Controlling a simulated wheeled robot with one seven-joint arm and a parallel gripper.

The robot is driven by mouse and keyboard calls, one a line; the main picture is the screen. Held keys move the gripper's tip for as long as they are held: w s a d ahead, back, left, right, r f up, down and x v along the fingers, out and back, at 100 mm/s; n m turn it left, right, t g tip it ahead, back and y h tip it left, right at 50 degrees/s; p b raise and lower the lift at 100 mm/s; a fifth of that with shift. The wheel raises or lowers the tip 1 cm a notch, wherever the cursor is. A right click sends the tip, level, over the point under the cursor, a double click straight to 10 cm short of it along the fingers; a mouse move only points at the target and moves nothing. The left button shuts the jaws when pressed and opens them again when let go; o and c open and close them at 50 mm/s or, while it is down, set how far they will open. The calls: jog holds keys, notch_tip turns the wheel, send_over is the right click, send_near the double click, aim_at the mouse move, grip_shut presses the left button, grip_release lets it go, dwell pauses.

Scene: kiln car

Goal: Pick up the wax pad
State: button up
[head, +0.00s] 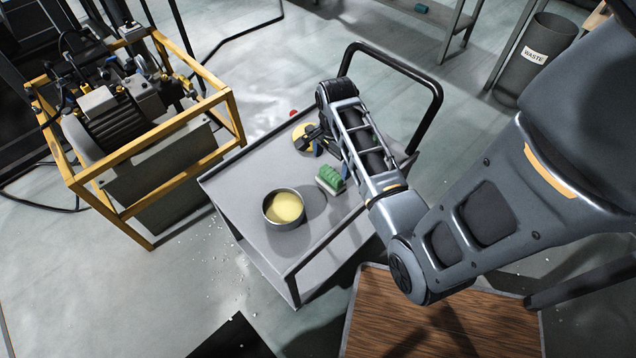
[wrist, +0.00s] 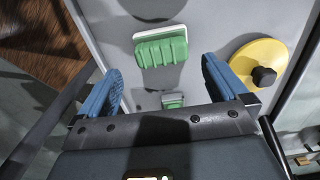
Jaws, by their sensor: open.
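A round yellow disc with a black knob (head: 301,136), which looks like the wax pad, lies on the grey cart top, partly behind my gripper. In the wrist view the yellow disc (wrist: 251,58) lies to the right, beside the right blue finger, not between the fingers. My gripper (wrist: 160,66) is open, with nothing held. It is low over the cart in the head view (head: 325,148), partly hidden by my arm. A green ribbed block on a white base (head: 331,178) stands nearer the front; in the wrist view it (wrist: 161,48) is ahead of the finger gap.
A round tin with pale yellow contents (head: 284,207) stands on the cart (head: 240,185). A smaller green item (wrist: 172,100) shows between the fingers. A black handle (head: 437,90) rises at the cart's far end. A yellow-framed machine (head: 150,150) stands left.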

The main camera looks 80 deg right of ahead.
aim_at(331, 172)
notch_tip(331, 172, down, 8)
jog(key=shift+d+r, duration=0.1)
jog(key=shift+r, duration=0.15)
jog(key=c, duration=0.8)
